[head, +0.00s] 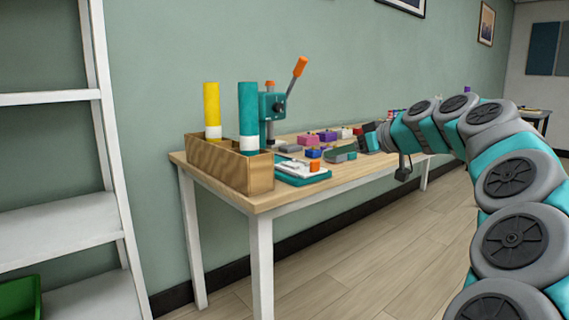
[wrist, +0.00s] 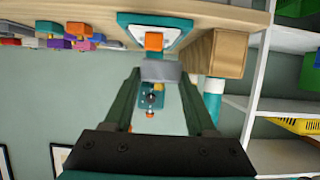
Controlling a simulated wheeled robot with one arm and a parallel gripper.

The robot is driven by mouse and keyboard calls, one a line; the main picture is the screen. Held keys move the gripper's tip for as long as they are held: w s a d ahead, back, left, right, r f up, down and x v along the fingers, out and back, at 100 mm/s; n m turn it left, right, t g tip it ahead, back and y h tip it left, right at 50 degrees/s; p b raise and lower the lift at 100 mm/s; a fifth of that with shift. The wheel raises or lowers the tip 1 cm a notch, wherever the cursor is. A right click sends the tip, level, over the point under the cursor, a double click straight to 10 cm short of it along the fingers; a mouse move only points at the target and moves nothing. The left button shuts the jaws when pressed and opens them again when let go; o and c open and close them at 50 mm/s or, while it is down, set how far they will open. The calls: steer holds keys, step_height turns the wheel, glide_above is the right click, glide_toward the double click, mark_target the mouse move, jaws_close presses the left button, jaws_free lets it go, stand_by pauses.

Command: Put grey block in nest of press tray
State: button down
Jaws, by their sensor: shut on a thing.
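My gripper (wrist: 160,76) is shut on the grey block (wrist: 161,70), which lies across between the two fingertips in the wrist view. In the head view my gripper (head: 338,153) is over the table, to the right of the teal tray (head: 288,177); I cannot clearly make out the block there. The teal tray with a white top lies near the table's front edge, with an orange block (head: 314,166) on it. In the wrist view the tray (wrist: 128,19) and orange block (wrist: 154,41) appear just beyond the grey block. The nest itself is not clear.
A wooden box (head: 213,167) with yellow and teal-and-white cylinders stands left of the tray. A teal press (head: 269,108) with an orange-tipped lever stands behind. Several coloured blocks (head: 310,139) lie behind my gripper. A white shelf (head: 60,225) stands at far left.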

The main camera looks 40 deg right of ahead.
steer(key=w+a+p, duration=0.2)
steer(key=a+p, duration=0.1)
steer(key=a, duration=0.5)
steer(key=p, duration=0.1)
glide_above(300, 167)
steer(key=shift+f, duration=0.7)
steer(key=shift+d+f, duration=0.1)
steer(key=shift+f, duration=1.7)
steer(key=shift+f, duration=0.2)
steer(key=shift+c, duration=1.1)
jaws_free()
steer(key=shift+r, duration=0.2)
